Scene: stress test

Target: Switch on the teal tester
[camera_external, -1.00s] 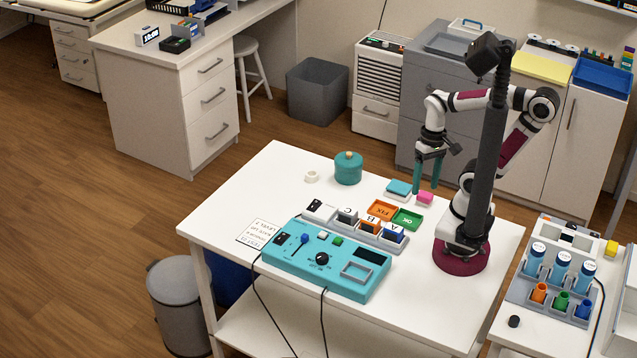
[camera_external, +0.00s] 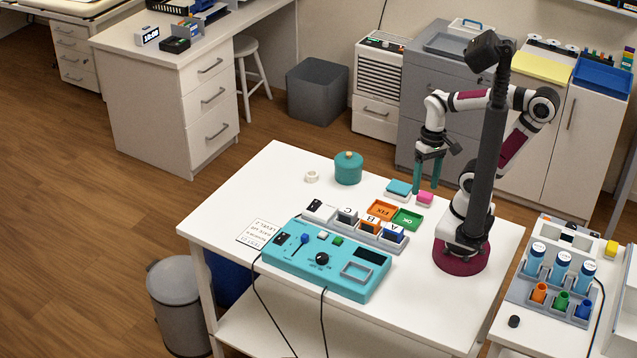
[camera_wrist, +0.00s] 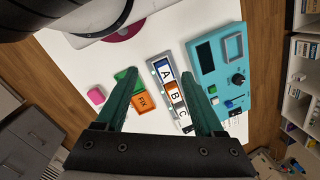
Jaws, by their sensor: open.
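The teal tester (camera_external: 345,288) lies flat on the white table, near its front edge; it also shows at the right of the wrist view (camera_wrist: 205,78). Its top carries a black rocker switch (camera_external: 281,239) at the left end, a blue-tipped lever (camera_external: 304,238), a black knob (camera_external: 322,258), a green button (camera_external: 337,241), a dark display (camera_external: 370,256) and a square grey frame. The rocker's position is too small to read. My gripper (camera_external: 427,191) is open and empty, its teal fingers pointing down above the table, behind and right of the tester.
A grey rack (camera_external: 388,246) with blocks marked A, B and C stands just behind the tester. Orange (camera_external: 382,208) and green (camera_external: 408,219) trays, a pink block (camera_external: 425,198) and a teal pot (camera_external: 348,168) lie farther back. Cables hang off the front. The table's left part is mostly clear.

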